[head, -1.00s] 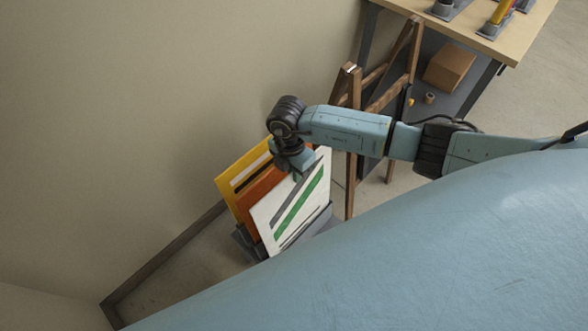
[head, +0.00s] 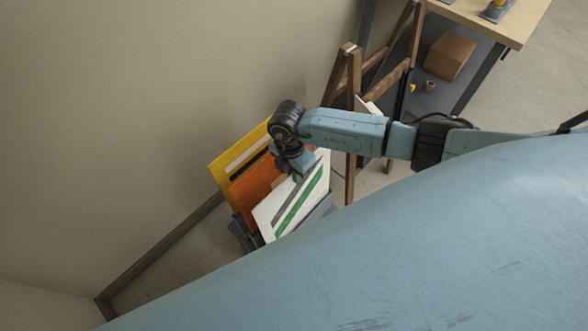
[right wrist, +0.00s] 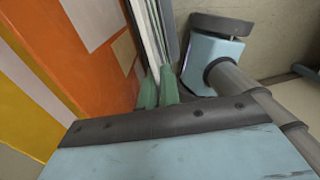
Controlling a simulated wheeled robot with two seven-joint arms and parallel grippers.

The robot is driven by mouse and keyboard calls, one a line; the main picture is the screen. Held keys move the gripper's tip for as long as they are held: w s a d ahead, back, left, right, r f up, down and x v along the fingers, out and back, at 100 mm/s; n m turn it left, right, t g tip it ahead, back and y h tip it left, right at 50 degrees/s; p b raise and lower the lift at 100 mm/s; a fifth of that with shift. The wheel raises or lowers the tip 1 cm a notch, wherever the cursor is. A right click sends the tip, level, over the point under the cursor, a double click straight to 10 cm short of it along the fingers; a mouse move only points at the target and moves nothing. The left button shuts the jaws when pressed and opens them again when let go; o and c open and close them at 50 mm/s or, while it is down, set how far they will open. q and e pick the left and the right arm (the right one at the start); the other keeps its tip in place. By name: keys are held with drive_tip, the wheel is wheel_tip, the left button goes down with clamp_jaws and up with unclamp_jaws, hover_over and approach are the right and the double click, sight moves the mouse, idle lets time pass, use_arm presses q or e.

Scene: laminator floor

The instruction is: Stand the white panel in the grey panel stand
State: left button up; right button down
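The white panel (head: 262,214), with a green and a grey stripe, is upright and slightly tilted in the head view, in front of the orange panel (head: 246,201). My right gripper (head: 303,172) is at its top edge. In the right wrist view the green fingertips (right wrist: 159,88) are closed around the edge of the white panel (right wrist: 147,32). The grey panel stand (head: 240,236) shows beside and below the panels. My body hides the white panel's lower edge, so I cannot tell whether it sits in a slot. My left gripper is not in view.
A yellow panel (head: 222,171) stands behind the orange one, close to the wall (head: 150,90). A wooden easel (head: 350,130) stands just right of the panels. A workbench (head: 505,32) and a cardboard box (head: 449,54) are at the upper right.

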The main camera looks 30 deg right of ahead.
drive_tip(key=shift+f, duration=0.3)
drive_tip(key=c, duration=1.5)
unclamp_jaws()
drive_tip(key=shift+c, duration=0.2)
drive_tip(key=shift+r, duration=0.1)
wheel_tip(320, 180, up, 13)
drive_tip(key=w+p, duration=0.1)
drive_tip(key=shift+w+a, duration=0.15)
drive_tip(key=shift+a, duration=0.1)
drive_tip(key=shift+r, duration=0.1)
